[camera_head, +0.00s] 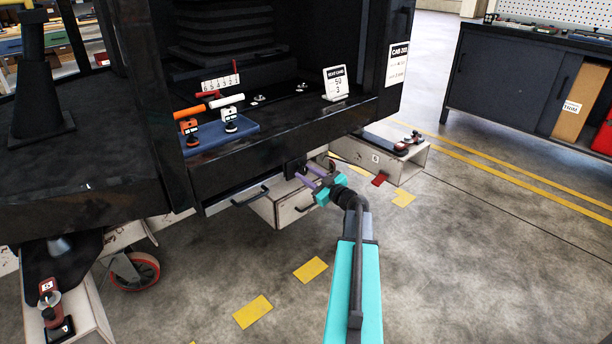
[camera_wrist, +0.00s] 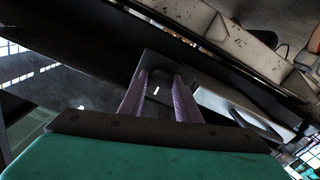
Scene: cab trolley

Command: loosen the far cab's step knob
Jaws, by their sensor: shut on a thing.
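The cab with the sign "CAB 202" (camera_head: 398,62) stands in the upper middle of the head view. A small dark block, seemingly the step knob (camera_head: 293,168), sits on the front of its lower edge. My gripper (camera_head: 304,172) reaches this block with its two purple fingers. The fingers are shut on a dark piece there, mostly hidden between them. In the wrist view my gripper (camera_wrist: 159,76) ends at a dark plate (camera_wrist: 156,92) with a small white mark. The pale step box (camera_head: 285,206) with dark handles is just below.
A second pale box (camera_head: 407,157) is right of the step. A red-rimmed caster (camera_head: 135,272) is at left.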

